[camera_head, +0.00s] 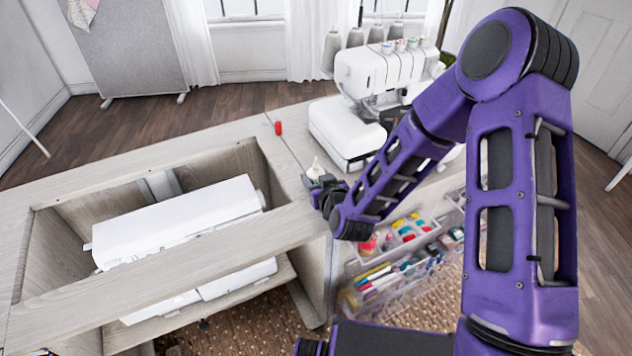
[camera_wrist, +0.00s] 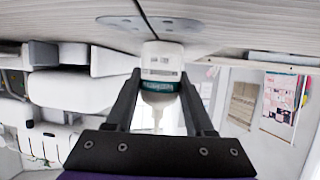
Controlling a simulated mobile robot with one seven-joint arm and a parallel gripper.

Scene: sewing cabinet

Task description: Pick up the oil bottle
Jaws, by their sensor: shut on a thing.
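The oil bottle (camera_head: 316,169) is small and white with a pointed tip, and stands upright at the cabinet top near its front edge. My gripper (camera_head: 324,186) is around its lower part, which is mostly hidden in the head view. The wrist view is upside down and shows the bottle (camera_wrist: 161,58) with its printed label and a teal band between the two dark fingers of my gripper (camera_wrist: 160,76). The fingers are shut on its sides. Its base is at or very close to the wooden top; I cannot tell whether it touches.
A white serger (camera_head: 372,85) with thread cones stands behind my arm. A white sewing machine (camera_head: 180,222) lies in the cabinet opening (camera_head: 150,262) at left. A red spool (camera_head: 278,128) is on the top. Clear bins (camera_head: 400,262) of supplies hang below my forearm.

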